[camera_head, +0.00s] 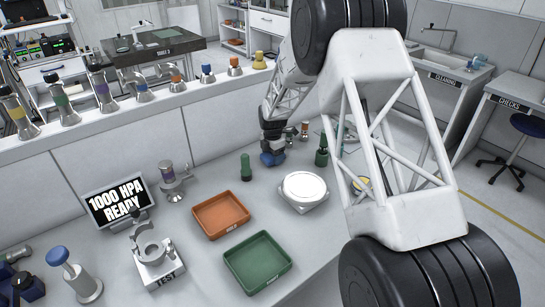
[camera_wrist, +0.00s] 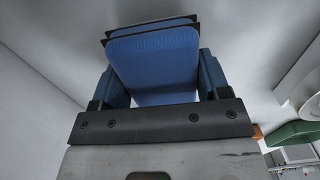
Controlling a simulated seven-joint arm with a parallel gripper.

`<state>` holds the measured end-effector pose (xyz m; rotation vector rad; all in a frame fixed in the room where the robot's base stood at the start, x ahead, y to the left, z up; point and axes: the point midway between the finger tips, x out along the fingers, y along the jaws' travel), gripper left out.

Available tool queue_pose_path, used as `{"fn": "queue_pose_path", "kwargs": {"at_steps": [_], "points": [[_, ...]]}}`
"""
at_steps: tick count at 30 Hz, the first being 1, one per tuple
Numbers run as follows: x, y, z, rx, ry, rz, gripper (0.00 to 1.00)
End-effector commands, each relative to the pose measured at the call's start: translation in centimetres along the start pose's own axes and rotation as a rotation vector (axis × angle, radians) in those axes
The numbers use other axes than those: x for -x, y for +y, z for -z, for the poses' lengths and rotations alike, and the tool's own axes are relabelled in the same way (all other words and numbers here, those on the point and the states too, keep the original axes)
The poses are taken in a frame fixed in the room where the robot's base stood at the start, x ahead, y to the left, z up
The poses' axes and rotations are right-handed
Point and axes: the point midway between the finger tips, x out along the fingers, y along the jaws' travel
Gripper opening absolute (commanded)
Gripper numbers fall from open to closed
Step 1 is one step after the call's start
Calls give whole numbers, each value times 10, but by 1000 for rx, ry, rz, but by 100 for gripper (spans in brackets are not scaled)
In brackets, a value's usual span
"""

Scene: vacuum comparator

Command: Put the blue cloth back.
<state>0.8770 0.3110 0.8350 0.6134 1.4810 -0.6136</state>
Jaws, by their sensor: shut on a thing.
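The blue cloth (camera_wrist: 155,55) fills the middle of the wrist view as a blue, finely ribbed pad with dark edges at its far end. My gripper (camera_wrist: 160,85) is shut on it, with a blue-grey finger on either side. In the head view my gripper (camera_head: 272,142) is low over the back of the bench, between two green bottles. A blue patch (camera_head: 270,159) shows at its lower end; I cannot tell there whether it is cloth or finger, or whether it touches the bench. The place where the cloth belongs is not clear in these views.
Green bottles (camera_head: 245,168) (camera_head: 321,157) stand close on both sides. A white round-topped device (camera_head: 303,188) is in front, with orange (camera_head: 221,232) and green (camera_head: 257,285) trays nearer. Left are the display (camera_head: 118,203) and TEST stand (camera_head: 160,272). Small items stand behind my gripper.

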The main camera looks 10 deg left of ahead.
Motion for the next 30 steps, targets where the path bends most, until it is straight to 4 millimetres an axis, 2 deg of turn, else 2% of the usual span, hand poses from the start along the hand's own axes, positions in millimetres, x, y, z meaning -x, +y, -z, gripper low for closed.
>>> {"fn": "queue_pose_path", "kwargs": {"at_steps": [16,17,21,30], "points": [[-9,0,0,0,0,0,44],[-8,0,0,0,0,0,74],[-8,0,0,0,0,0,95],[-8,0,0,0,0,0,95]]}}
